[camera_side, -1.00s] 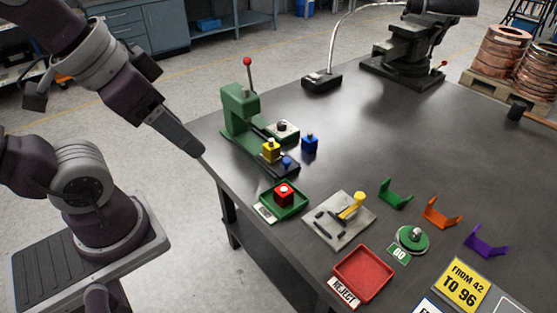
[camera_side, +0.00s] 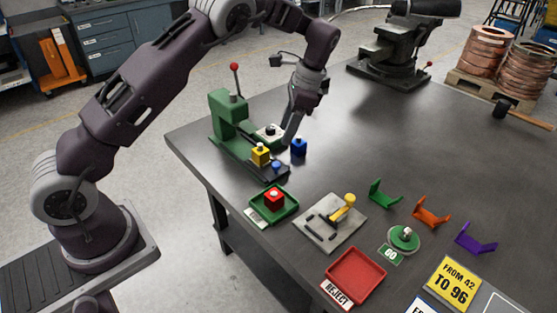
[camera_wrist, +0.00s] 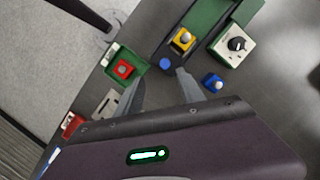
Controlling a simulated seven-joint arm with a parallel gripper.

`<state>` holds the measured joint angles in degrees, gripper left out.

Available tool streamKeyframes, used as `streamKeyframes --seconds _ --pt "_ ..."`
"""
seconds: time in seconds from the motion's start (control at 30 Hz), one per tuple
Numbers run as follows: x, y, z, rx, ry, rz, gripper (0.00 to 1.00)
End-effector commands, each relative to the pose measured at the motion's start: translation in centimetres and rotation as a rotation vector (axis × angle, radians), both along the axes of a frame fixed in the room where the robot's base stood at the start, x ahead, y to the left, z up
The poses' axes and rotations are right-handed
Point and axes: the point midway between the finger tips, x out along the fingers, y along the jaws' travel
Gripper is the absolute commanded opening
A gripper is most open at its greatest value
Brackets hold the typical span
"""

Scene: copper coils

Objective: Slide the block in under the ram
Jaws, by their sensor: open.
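The green press (camera_side: 226,118) with a red-balled lever stands at the left part of the bench; its ram is not clear to me. A yellow block (camera_side: 260,158) with a pale knob sits on the dark slide at the press's front, also in the wrist view (camera_wrist: 182,43). A round blue knob (camera_wrist: 165,64) is at the slide's front end. My gripper (camera_wrist: 162,88) is open and empty, its fingers spread. In the side view it hangs low behind the slide's front, near the blue block (camera_side: 299,149); whether it touches anything is unclear.
A pale box with a black knob (camera_wrist: 235,46) stands beside the press. A red block (camera_side: 274,200) sits in a green tray (camera_side: 289,211). A grey plate with a yellow handle (camera_side: 318,236), a red reject tray (camera_side: 355,287) and coloured cradles lie rightward. The bench's back middle is clear.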

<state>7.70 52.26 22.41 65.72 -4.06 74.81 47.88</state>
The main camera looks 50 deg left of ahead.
Motion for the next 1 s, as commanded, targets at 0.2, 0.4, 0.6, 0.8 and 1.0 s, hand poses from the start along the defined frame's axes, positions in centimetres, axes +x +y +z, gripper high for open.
streamKeyframes --seconds 0.2,0.4,0.6,0.8,1.0 --pt "0.9 0.6 -5.6 0.039 0.096 -0.11 0.46" --pt "-0.1 1.6 -9.0 0.038 0.1 -0.11 0.46" --pt "-0.8 2.3 -11.5 0.039 0.096 -0.11 0.46" --pt "-0.9 2.4 -11.8 0.038 0.095 -0.109 0.46" --pt "-0.9 2.4 -11.8 0.038 0.095 -0.109 0.22"
